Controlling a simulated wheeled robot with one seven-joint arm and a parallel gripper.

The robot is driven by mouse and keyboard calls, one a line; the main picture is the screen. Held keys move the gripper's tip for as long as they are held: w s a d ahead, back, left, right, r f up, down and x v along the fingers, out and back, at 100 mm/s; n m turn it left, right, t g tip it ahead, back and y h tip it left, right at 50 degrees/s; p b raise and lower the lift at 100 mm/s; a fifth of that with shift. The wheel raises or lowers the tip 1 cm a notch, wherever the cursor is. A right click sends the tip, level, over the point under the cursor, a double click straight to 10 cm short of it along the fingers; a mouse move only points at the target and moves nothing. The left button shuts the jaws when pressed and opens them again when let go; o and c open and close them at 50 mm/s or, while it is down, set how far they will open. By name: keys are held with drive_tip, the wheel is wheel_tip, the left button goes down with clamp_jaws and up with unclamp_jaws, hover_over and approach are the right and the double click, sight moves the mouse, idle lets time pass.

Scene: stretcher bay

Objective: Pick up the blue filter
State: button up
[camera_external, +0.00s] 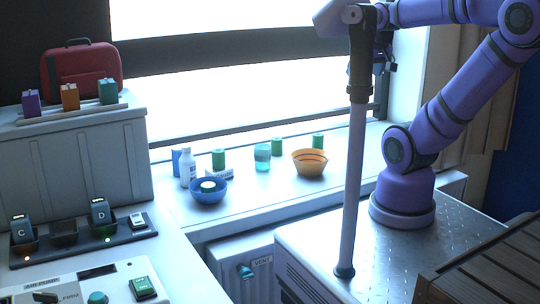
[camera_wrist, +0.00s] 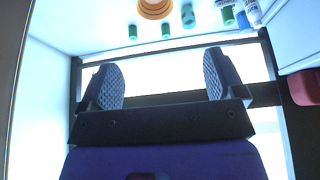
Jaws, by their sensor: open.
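A blue cylinder (camera_external: 177,161), which looks like the blue filter, stands upright on the window sill, partly hidden behind a white bottle (camera_external: 188,170). In the wrist view it seems to be the small blue shape (camera_wrist: 242,20) at the top right, beside the white bottle (camera_wrist: 253,11). My gripper (camera_external: 384,62) is raised high at the right, partly hidden by a pole, well away from the sill objects. In the wrist view my gripper (camera_wrist: 164,80) shows its two ridged fingers wide apart with nothing between them.
A blue bowl (camera_external: 208,197), green cylinders (camera_external: 218,159), a teal cup (camera_external: 262,160) and an orange bowl (camera_external: 310,168) share the sill. An upright pole (camera_external: 355,190) stands before my arm. A grey case (camera_external: 70,165) and charger dock (camera_external: 75,243) fill the left.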

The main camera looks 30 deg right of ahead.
drive_tip(key=w+a+r+n, duration=0.1)
drive_tip(key=w+a+r, duration=0.15)
drive_tip(key=w, duration=0.65)
drive_tip(key=w+a+r, duration=0.1)
drive_tip(key=w+a, duration=0.2)
drive_tip(key=w, duration=0.6)
drive_tip(key=n+y, duration=0.2)
drive_tip(key=n, duration=0.1)
hover_over(179, 148)
drive_tip(key=s+d, duration=0.2)
drive_tip(key=s, duration=0.2)
wheel_tip(179, 148, down, 29)
drive_tip(key=shift+n, duration=0.3)
drive_tip(key=x, duration=1.1)
drive_tip(key=shift+a, duration=0.15)
